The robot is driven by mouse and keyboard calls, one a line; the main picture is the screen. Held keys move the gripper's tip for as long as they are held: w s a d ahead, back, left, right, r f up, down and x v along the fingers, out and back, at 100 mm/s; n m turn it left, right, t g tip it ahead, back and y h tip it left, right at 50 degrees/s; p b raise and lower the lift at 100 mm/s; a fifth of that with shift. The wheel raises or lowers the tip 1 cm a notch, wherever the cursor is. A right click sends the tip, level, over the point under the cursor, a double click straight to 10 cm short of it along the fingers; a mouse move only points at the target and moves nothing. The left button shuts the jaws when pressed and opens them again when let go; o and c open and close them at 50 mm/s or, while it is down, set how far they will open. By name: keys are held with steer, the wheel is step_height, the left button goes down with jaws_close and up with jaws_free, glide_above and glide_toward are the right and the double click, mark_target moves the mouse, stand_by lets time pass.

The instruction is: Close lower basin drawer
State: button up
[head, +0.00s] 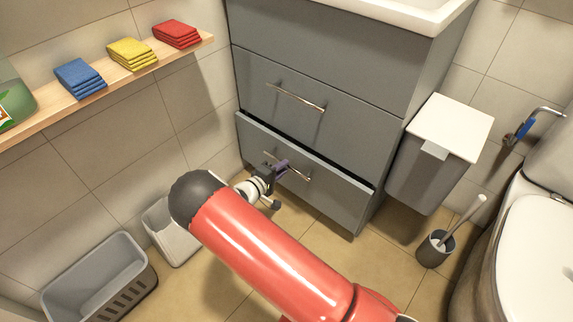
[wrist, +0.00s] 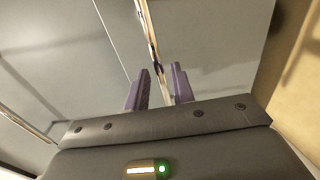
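The grey basin cabinet has a lower drawer (head: 310,178) that stands slightly open, with a dark gap along its top edge. Its metal bar handle (head: 293,171) runs across the front. My gripper (head: 282,168) is at the left part of this handle. In the wrist view, my two purple fingers (wrist: 160,82) are apart, and the shiny handle (wrist: 149,30) extends from between or just beyond their tips. I cannot tell whether they touch it. The upper drawer (head: 305,100) with its own handle (head: 297,97) is closed.
A grey basket (head: 100,280) and a light container (head: 170,235) are at left. A shelf (head: 108,78) holds folded cloths.

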steer(key=shift+x, duration=1.4)
jaws_close()
